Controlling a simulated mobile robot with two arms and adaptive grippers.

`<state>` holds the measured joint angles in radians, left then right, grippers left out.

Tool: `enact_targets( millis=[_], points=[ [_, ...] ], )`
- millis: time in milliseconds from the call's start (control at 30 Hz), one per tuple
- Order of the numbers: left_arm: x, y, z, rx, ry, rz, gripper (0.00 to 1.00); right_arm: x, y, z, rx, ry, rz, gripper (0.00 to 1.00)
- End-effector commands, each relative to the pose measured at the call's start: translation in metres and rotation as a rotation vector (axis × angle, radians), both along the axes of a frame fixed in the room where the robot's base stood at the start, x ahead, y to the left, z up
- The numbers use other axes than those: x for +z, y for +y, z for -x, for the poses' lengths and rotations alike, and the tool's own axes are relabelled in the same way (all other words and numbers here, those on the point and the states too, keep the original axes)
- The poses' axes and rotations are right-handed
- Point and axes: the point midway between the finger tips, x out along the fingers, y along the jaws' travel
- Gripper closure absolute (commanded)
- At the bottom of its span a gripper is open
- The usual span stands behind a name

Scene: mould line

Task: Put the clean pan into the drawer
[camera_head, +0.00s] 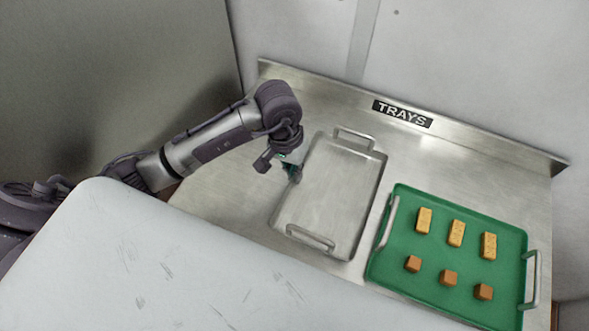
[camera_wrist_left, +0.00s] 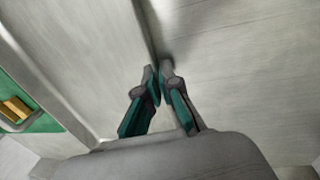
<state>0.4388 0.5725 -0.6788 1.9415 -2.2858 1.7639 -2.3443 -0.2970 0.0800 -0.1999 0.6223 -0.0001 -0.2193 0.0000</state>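The clean pan (camera_head: 332,190) is an empty silver tray with a loop handle at each short end. It lies on the steel counter, left of a green tray. My left gripper (camera_head: 292,172) is at the pan's left long rim. In the left wrist view, the fingertips of my left gripper (camera_wrist_left: 159,72) are close together with the rim of the pan (camera_wrist_left: 146,30) running between them. The gripper looks shut on that rim. The pan appears to rest on the counter. I see no drawer, and my right gripper is out of view.
The green tray (camera_head: 378,274) holds several yellow bars and brown cubes close to the pan's right. The steel counter (camera_head: 228,190) has a raised back edge with a TRAYS label (camera_head: 402,114). A pale scratched surface (camera_head: 150,270) fills the front left.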

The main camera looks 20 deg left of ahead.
Motion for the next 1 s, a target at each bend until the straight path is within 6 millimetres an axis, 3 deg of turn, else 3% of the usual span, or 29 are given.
enact_targets(
  millis=[167,367,767,1000],
  points=[
    [-0.002,-0.001,-0.001,-0.002,-0.003,0.003,1.00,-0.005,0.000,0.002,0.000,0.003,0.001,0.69],
    [-0.002,0.000,0.000,0.000,0.000,0.001,0.69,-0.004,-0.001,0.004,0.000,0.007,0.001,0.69],
    [0.004,0.000,0.000,0.000,-0.001,0.000,0.69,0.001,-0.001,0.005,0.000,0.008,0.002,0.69],
    [0.041,0.007,-0.002,0.000,-0.006,-0.002,0.69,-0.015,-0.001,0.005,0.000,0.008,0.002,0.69]
  ],
)
